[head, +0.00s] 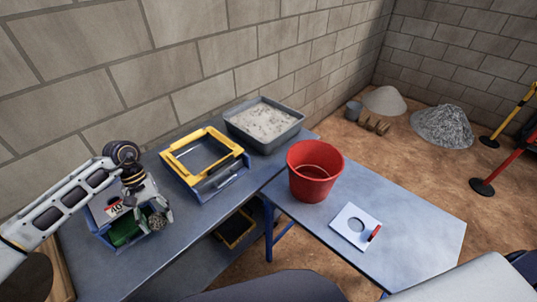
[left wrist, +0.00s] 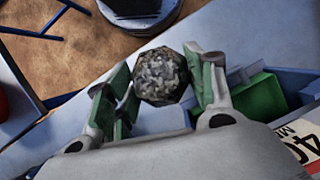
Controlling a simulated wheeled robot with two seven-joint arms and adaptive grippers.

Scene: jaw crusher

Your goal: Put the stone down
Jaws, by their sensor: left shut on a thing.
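The stone (head: 156,222) is grey, speckled and roughly round. My left gripper (head: 150,212) is shut on it, just at the front right of the blue jaw crusher (head: 104,238). In the left wrist view, the stone (left wrist: 161,76) sits between the two green-padded fingers. The crusher's green part (left wrist: 262,108) and its white sign with "40" (left wrist: 304,135) show at the right there. Whether the stone touches anything below is hard to tell. My right gripper is not in view.
A yellow-framed blue sieve box (head: 203,158) and a grey tray of pale grit (head: 264,124) stand along the wall. The bench front between crusher and sieve is clear.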

